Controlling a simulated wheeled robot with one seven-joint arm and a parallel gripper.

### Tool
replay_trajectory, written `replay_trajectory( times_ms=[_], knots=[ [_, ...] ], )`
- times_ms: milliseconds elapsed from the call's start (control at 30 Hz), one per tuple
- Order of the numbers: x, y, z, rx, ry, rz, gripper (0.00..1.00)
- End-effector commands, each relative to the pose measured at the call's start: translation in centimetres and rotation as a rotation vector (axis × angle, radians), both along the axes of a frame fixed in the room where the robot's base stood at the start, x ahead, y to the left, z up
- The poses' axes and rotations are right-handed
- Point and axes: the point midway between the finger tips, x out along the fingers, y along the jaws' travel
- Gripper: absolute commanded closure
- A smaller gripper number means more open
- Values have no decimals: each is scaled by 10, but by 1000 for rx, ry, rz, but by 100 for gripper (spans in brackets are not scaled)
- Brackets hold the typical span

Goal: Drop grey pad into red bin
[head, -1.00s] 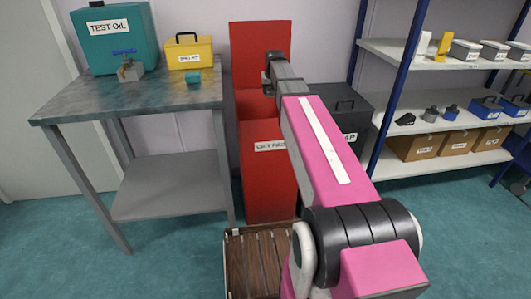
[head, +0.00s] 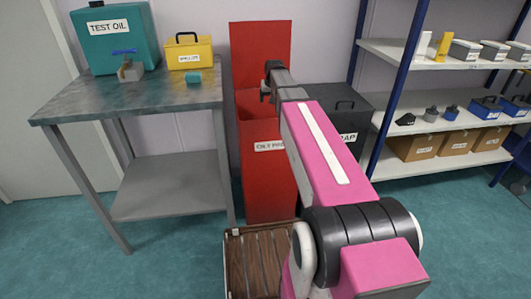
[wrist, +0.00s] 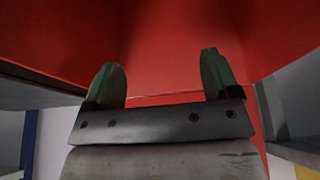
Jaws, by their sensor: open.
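The red bin (head: 262,190) stands on the floor between the bench and the shelves, with its lid (head: 262,52) raised at the back. My gripper (head: 266,88) is over the bin's opening in the head view. In the wrist view my gripper (wrist: 160,78) shows its two green-tipped fingers spread wide with nothing between them. The red bin's surfaces (wrist: 160,40) fill the view beyond the fingers. I see no grey pad in either view; my arm and the bin's front wall hide part of the bin's inside.
A metal bench (head: 65,108) at left holds a teal oil box (head: 115,45), a yellow box (head: 190,54), a small teal block (head: 193,77) and a grey block with a blue handle (head: 130,72). A dark bin (head: 350,105) stands right of the red bin. A slatted wooden crate (head: 255,262) is in front.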

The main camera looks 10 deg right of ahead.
Motion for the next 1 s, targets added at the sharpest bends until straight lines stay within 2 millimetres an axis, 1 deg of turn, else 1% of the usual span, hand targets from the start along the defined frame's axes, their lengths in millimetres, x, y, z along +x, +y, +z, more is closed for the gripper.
replay_trajectory(
  times_ms=[133,233,600,700,833,1000],
  knots=[
    [-2,0,5,0,0,0,18],
    [-7,0,15,0,0,0,18],
    [-32,0,75,0,-2,0,18],
    [-36,0,86,0,-1,0,18],
    [-40,0,96,0,-1,0,18],
    [-42,0,100,0,0,0,18]
  ],
)
